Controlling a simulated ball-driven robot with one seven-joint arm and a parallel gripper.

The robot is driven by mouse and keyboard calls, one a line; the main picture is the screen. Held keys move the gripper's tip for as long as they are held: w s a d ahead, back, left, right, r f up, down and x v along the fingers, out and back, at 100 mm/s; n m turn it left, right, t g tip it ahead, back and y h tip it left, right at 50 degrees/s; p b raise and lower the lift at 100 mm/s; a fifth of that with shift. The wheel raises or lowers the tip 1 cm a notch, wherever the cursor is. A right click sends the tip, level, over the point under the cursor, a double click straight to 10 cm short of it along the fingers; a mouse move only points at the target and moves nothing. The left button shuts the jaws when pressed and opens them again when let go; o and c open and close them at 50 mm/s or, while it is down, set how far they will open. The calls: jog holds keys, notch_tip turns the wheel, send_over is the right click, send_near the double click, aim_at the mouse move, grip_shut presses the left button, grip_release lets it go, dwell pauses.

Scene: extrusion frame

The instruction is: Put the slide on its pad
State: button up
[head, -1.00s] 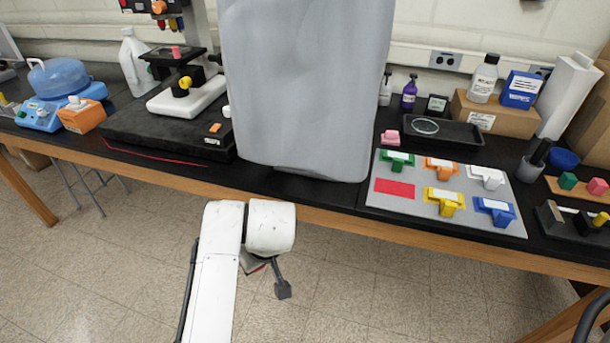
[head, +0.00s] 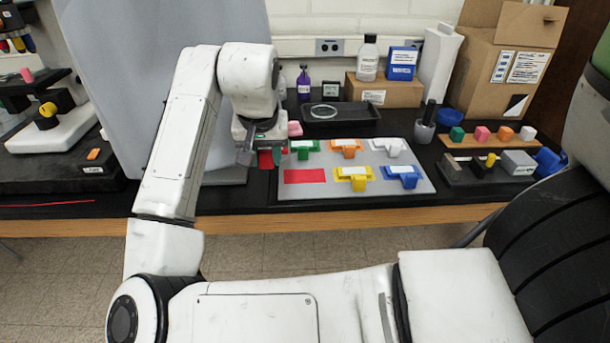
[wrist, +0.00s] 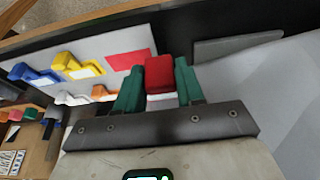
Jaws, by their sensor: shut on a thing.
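My gripper (wrist: 158,82) is shut on the red slide (wrist: 160,76), which sits between its two green fingers in the wrist view. In the head view my gripper (head: 266,157) is at the left edge of the grey board (head: 420,188), and the red slide (head: 265,160) shows only partly beneath it. The flat red pad (head: 306,177) lies bare at the board's front left, to the right of my gripper. The pad also shows in the wrist view (wrist: 129,62), beyond and left of the held slide, apart from it.
Green (head: 303,148), orange (head: 346,148), white (head: 390,147), yellow (head: 354,176) and blue (head: 401,175) slides sit on the board. A black tray (head: 340,121) is behind it. A tall grey panel (head: 150,65) stands left. A wooden rack (head: 487,143) with coloured blocks is right.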

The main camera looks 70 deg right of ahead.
jog(key=s+d+f+p, duration=0.1)
jog(key=s+d+f, duration=0.2)
jog(key=d, duration=0.3)
send_near(305, 183)
jog(key=shift+w+d+f+p, duration=0.35)
jog(key=shift+w+f, duration=0.15)
jog(key=shift+w, duration=0.1)
jog(key=shift+s+d+f, duration=0.25)
jog(key=shift+d+f, duration=0.2)
jog(key=shift+f, duration=0.2)
jog(key=shift+d+f, duration=0.1)
jog(key=shift+f, duration=1.55)
jog(key=shift+f, duration=0.1)
jog(key=o, duration=1)
jog(key=v, duration=1.2)
jog(key=shift+s, duration=0.1)
